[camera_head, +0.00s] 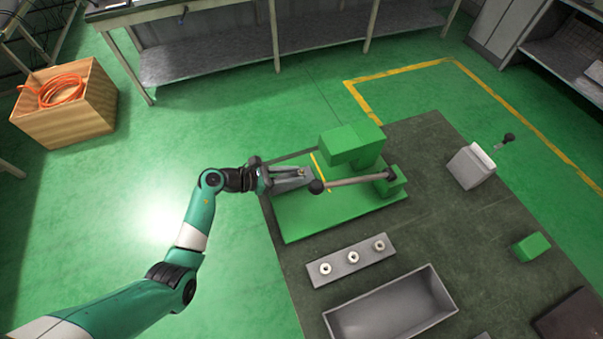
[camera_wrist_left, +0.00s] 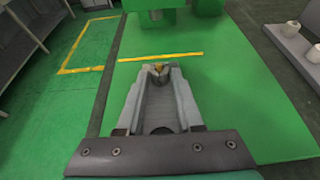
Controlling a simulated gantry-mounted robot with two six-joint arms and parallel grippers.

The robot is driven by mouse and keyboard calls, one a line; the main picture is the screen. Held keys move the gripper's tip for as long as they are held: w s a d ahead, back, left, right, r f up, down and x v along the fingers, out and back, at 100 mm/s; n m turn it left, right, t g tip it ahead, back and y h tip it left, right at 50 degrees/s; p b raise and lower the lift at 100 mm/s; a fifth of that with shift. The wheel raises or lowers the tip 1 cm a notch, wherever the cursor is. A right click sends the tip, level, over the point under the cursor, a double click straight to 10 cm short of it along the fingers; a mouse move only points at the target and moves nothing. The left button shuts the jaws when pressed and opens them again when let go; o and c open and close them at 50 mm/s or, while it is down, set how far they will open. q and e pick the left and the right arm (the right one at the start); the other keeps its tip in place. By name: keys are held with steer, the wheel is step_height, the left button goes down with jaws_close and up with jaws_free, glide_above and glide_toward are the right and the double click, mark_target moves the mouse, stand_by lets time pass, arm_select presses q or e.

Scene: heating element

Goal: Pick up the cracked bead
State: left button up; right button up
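My left gripper (camera_head: 308,173) reaches in from the left over the green fixture (camera_head: 300,219). Its grey fingers also show in the wrist view (camera_wrist_left: 160,70), close together at the tips. A small yellowish-brown piece (camera_wrist_left: 159,68) shows at the fingertips. It may be the cracked bead, but it is too small to tell, and I cannot tell whether the fingers grip it. Three whitish ring-shaped beads sit in a row on a grey holder (camera_head: 341,267): left (camera_head: 325,268), middle (camera_head: 353,257) and right (camera_head: 379,245). No crack shows on them. My right gripper is out of view.
An empty grey tray (camera_head: 345,324) stands in front of the bead holder. A grey box with a black-knobbed lever (camera_head: 470,167) is at the right.

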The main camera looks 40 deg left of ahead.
arm_select(q)
jaws_close()
steer(key=shift+r+p, duration=0.3)
steer(key=shift+r, duration=0.15)
step_height(320, 180, up, 3)
steer(key=shift+f+p, duration=0.15)
steer(key=shift+p, duration=0.6)
steer(key=s+d+r+p, duration=0.6)
steer(key=s+r, duration=0.3)
steer(key=s, duration=0.3)
steer(key=shift+d+r, duration=0.25)
steer(key=shift+d, duration=0.35)
